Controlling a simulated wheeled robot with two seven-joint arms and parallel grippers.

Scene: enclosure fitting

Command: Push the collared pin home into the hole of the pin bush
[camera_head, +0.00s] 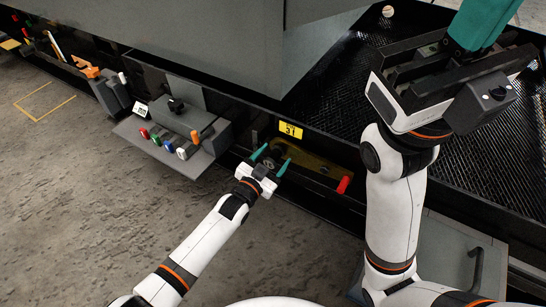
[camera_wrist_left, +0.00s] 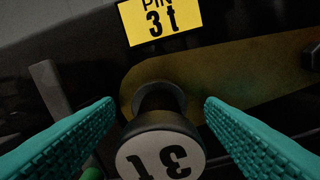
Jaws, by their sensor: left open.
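The collared pin (camera_wrist_left: 160,158) shows in the left wrist view with its round pale end face, marked with dark characters, toward me. Its dark shaft (camera_wrist_left: 158,98) runs away to the end of a brass-coloured plate (camera_wrist_left: 235,88), where the pin bush appears to be. How deep the pin sits is hidden behind its head. My left gripper (camera_head: 270,160) is open, its teal fingers on either side of the pin with gaps to both. The brass plate also shows in the head view (camera_head: 318,169). My right gripper (camera_head: 478,25) is at the upper right, away from the pin; its fingertips are cut off.
A yellow tag (camera_wrist_left: 160,18) reading "PIN 3t" is above the pin. A red cylinder (camera_head: 344,184) sticks out right of the plate. A grey shelf (camera_head: 165,147) with coloured-ended parts stands to the left. Dark mesh (camera_head: 450,165) lies to the right. The floor in front is clear.

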